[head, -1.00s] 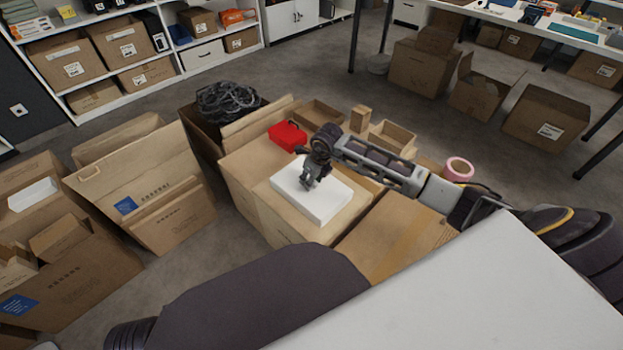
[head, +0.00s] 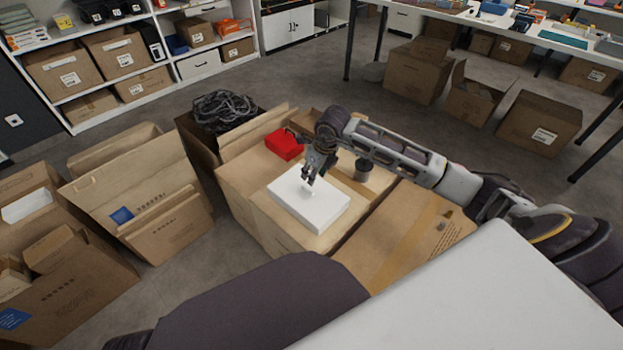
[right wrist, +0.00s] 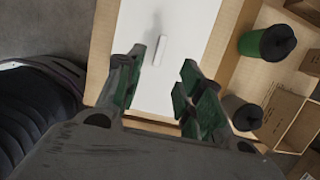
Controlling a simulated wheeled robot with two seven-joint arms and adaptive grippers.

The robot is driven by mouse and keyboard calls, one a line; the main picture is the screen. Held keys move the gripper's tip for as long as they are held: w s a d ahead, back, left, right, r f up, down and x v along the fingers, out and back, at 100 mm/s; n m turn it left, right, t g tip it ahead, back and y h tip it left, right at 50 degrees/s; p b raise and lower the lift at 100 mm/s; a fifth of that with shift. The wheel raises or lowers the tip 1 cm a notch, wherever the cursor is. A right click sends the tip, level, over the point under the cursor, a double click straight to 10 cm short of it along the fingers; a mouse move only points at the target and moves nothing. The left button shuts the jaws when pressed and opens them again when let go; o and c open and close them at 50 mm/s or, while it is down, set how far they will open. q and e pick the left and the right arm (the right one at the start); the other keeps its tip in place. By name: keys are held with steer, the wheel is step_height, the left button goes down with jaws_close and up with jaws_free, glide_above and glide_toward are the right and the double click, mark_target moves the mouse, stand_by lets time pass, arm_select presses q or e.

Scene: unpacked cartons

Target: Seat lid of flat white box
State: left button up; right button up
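The flat white box (head: 322,212) lies on a cardboard carton in the middle of the head view, its white lid (head: 291,189) on top. A small raised white bar (right wrist: 160,48) stands on the lid in the right wrist view. My right gripper (head: 310,180) is over the lid, and its fingers (right wrist: 163,82) are apart with nothing between them. The bar lies just past the fingertips. The fingers hide part of the box's near side, and I cannot tell whether the lid sits flush all round. My left gripper is not in view.
A red case (head: 284,144) is behind the white box. Open cartons (head: 130,195) crowd the left. Another carton (head: 400,240) is at the front right.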

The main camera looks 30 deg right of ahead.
steer(key=shift+v, duration=1.25)
steer(key=shift+s, duration=0.1)
